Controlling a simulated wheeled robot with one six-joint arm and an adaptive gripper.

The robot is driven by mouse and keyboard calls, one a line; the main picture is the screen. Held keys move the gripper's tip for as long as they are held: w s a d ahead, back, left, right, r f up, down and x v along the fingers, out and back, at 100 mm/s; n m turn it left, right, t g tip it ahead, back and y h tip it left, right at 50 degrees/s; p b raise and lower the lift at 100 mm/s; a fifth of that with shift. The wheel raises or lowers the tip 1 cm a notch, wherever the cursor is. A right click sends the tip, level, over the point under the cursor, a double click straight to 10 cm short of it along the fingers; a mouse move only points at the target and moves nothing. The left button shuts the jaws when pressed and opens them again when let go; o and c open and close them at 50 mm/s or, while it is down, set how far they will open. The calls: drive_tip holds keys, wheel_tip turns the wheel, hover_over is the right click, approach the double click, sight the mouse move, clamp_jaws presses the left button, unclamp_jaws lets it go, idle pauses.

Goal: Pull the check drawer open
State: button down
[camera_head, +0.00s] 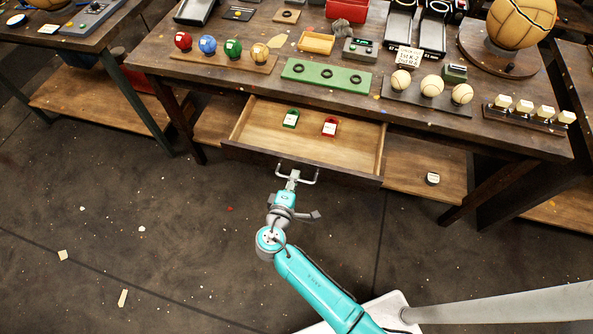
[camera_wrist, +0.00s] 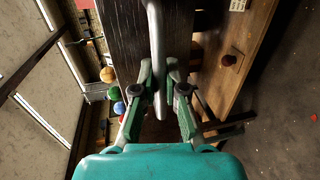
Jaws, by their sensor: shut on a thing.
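The check drawer (camera_head: 240,153) stands pulled out from under the wooden table, its light wood inside showing. A green tag (camera_head: 290,118) and a red tag (camera_head: 329,127) lie in it. A metal bar handle (camera_head: 308,180) is on its dark front. My gripper (camera_head: 292,176) is at the middle of this handle. In the wrist view, the grey handle (camera_wrist: 156,28) runs between the two fingers of my gripper (camera_wrist: 163,78), which are shut on it. The dark drawer front (camera_wrist: 125,35) is just beyond the fingers. The exact finger contact is partly hidden.
On the table top (camera_head: 255,85), red, blue, green and yellow balls stand on a wooden strip (camera_head: 222,62). A green tray (camera_head: 327,75) and a stand with pale balls (camera_head: 425,97) are beside them. The floor (camera_head: 150,250) before the drawer is clear except for small scraps.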

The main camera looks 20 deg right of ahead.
drive_tip(key=f+v, duration=0.1)
drive_tip(key=v, duration=0.5)
drive_tip(key=shift+s+f, duration=0.15)
drive_tip(key=shift+s, duration=0.15)
drive_tip(key=shift+a, duration=0.1)
drive_tip(key=c, duration=1.2)
unclamp_jaws()
drive_tip(key=v, duration=1.2)
